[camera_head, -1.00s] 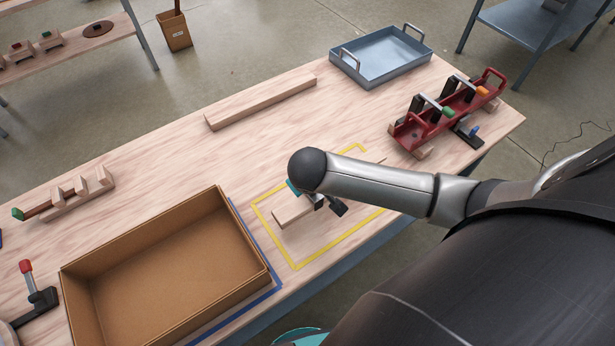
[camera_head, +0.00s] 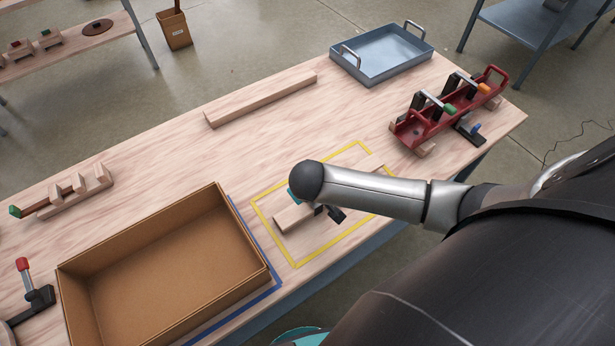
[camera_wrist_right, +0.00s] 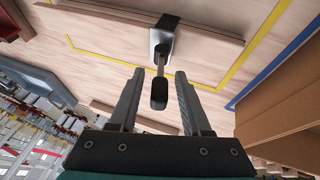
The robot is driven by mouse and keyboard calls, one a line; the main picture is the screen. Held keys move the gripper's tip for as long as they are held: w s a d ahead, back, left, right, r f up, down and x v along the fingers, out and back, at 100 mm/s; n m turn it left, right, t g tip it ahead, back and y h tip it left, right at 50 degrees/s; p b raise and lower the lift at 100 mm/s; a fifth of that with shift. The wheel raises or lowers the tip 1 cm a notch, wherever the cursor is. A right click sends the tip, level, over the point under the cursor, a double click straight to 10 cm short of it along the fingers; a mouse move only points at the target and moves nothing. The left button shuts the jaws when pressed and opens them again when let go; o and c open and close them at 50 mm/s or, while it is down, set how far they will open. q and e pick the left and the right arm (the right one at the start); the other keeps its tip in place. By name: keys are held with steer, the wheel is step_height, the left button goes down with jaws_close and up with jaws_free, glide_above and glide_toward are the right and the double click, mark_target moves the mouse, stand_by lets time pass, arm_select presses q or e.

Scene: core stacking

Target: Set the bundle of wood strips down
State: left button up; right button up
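The bundle of wood strips (camera_head: 292,218) lies inside the yellow tape outline on the bench, and it also shows in the right wrist view (camera_wrist_right: 95,22). It looks flat on the bench. A clamp (camera_wrist_right: 162,40) grips the bundle, and its dark handle (camera_wrist_right: 159,94) points back toward me. My right gripper (camera_wrist_right: 160,78) is at the clamp with its two fingers apart, one on each side of the handle, with gaps showing. In the head view my right forearm covers the bundle's middle and most of this gripper. My left gripper is not in view.
A cardboard box (camera_head: 236,287) stands left of the outline. A long wood bar (camera_head: 262,101) lies behind. A blue metal tray (camera_head: 420,61) and a red rack with clamps (camera_head: 412,134) are at the right. A notched wooden block (camera_head: 75,197) is at the left.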

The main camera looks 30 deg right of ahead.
steer(key=shift+r, duration=0.2)
steer(key=shift+p+v, duration=1.6)
steer(key=shift+v, duration=4.35)
steer(key=shift+d, duration=0.1)
